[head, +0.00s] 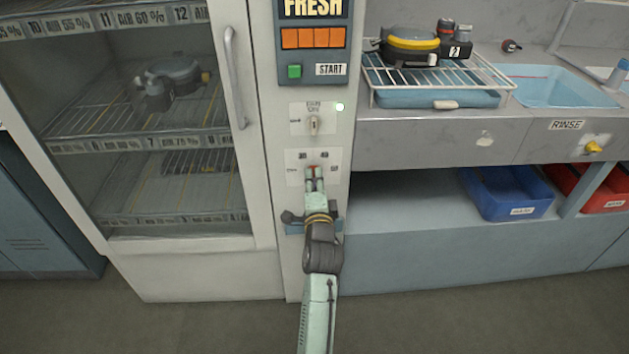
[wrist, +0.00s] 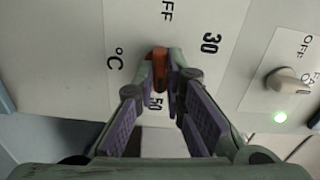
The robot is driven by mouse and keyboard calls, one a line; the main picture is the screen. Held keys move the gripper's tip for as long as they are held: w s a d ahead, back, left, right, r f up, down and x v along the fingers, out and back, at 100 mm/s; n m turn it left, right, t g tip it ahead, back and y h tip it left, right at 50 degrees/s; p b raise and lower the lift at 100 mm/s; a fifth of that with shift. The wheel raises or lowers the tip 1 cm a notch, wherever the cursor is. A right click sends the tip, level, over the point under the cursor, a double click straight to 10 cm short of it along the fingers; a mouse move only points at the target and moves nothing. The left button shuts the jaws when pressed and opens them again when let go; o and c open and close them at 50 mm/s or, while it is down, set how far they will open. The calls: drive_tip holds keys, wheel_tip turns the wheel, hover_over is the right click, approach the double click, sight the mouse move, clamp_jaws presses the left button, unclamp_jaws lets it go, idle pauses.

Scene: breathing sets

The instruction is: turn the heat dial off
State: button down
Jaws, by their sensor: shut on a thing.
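The heat dial is a red-orange knob (wrist: 160,68) on a white plate marked OFF, 30, 50 and °C, seen sideways in the wrist view. In the head view its plate (head: 296,158) sits low on the cabinet's white control column, and a bit of red shows at my fingertips. My gripper (wrist: 161,75) is shut on the knob, with one finger on each side. It also shows in the head view (head: 313,172), reaching up from below. The fingers hide part of the knob, and I cannot tell which mark it points to.
A second, pale knob (head: 315,125) sits just above on its own plate, with a lit green lamp (head: 340,107) beside it. A START panel (head: 313,45) is higher up. The glass-door cabinet (head: 260,200) stands left, the sink counter (head: 420,140) right.

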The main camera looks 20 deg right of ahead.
drive_tip(key=n+b, duration=0.2)
drive_tip(key=n, duration=0.2)
drive_tip(key=shift+f, duration=0.1)
drive_tip(key=n+b, duration=0.2)
drive_tip(key=n, duration=0.2)
drive_tip(key=shift+n, duration=0.4)
drive_tip(key=n+b, duration=0.2)
drive_tip(key=n, duration=0.2)
drive_tip(key=shift+n, duration=0.3)
drive_tip(key=n+b, duration=0.2)
drive_tip(key=n, duration=0.2)
drive_tip(key=n+b, duration=0.1)
drive_tip(key=n, duration=0.3)
drive_tip(key=shift+b, duration=0.4)
drive_tip(key=shift+n+b, duration=2.45)
drive_tip(key=shift+n, duration=4.05)
